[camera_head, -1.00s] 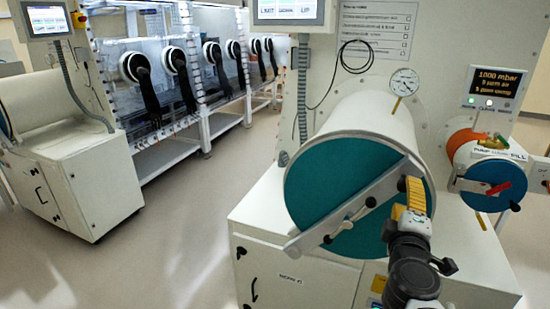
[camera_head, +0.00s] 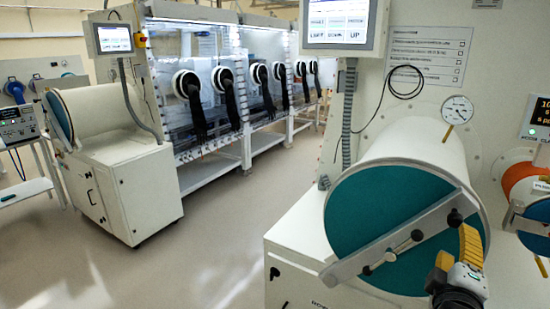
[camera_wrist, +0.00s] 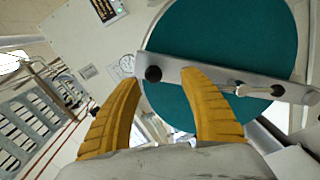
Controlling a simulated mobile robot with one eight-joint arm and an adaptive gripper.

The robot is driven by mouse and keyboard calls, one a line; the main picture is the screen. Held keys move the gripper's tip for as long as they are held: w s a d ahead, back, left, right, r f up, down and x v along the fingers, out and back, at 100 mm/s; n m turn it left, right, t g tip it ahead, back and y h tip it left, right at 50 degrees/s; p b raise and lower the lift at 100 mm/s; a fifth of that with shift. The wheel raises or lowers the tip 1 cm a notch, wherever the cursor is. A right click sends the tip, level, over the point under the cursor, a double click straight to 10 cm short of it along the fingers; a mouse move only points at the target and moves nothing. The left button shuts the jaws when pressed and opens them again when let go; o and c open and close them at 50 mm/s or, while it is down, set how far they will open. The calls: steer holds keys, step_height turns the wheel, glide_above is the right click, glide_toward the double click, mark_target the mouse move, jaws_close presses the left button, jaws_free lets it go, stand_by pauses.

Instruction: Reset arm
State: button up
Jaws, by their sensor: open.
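My gripper (camera_head: 456,246) is open, with its two yellow fingers spread, at the lower right of the head view. In the wrist view my gripper (camera_wrist: 160,78) has nothing between its fingers. In front of it is the round teal door (camera_head: 395,225) of a large white antechamber cylinder (camera_head: 425,150). A grey bar (camera_head: 405,240) lies slantwise across the door, with a dark knob (camera_head: 455,218) at its upper end. In the wrist view the knob (camera_wrist: 153,74) shows near the left fingertip; I cannot tell whether they touch.
A smaller chamber with a blue door (camera_head: 537,225) stands at the right edge. A dial gauge (camera_head: 457,110) and a control screen (camera_head: 338,22) are above the cylinder. Gloveboxes with black gloves (camera_head: 230,98) line the back left. The floor (camera_head: 210,235) at left is clear.

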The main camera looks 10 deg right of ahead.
steer(key=s+a+f+m+g+y+b, duration=0.1)
steer(key=a+f+m+g+y+b, duration=0.4)
steer(key=a+f, duration=0.6)
steer(key=s+a+f+m+y, duration=0.1)
steer(key=a+f+y, duration=0.1)
steer(key=a, duration=0.3)
steer(key=s+a+f+m+g+y, duration=0.1)
steer(key=s+a+f+y, duration=0.1)
steer(key=a+y, duration=0.2)
steer(key=shift+s+a+f+g, duration=0.3)
steer(key=shift+a+f, duration=0.1)
steer(key=shift+a, duration=0.65)
